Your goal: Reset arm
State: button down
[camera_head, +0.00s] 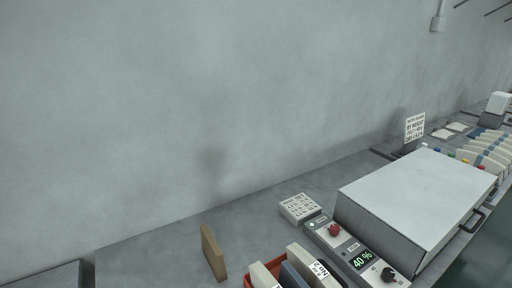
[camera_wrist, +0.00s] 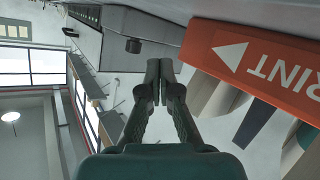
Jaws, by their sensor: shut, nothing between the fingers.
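My gripper (camera_wrist: 158,72) shows in the wrist view, its two dark fingers together and nothing held between them. To the right of the fingers is an orange-red bin (camera_wrist: 260,60) with a white arrow and part of the word "PRINT" on its face. No arm or gripper shows in the head view.
In the head view a grey bench (camera_head: 150,245) runs along a bare wall (camera_head: 200,100). On it are a tan block (camera_head: 213,252), a red bin (camera_head: 247,281) with upright blocks, a white labelled box (camera_head: 300,207), a control panel (camera_head: 345,250) reading "40 %", and a large grey lidded machine (camera_head: 415,200).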

jog(key=s+a+f+n+t+y, duration=0.1)
jog(key=s+a+y, duration=0.25)
jog(key=s, duration=0.75)
jog(key=s+a+f+n+y, duration=0.2)
jog(key=s+a+y, duration=0.15)
jog(key=s, duration=0.65)
jog(key=s+a+r+m+t, duration=0.1)
jog(key=s+r, duration=0.3)
jog(key=s, duration=0.4)
jog(key=shift+a+r+h, duration=0.15)
jog(key=shift+r+h, duration=0.25)
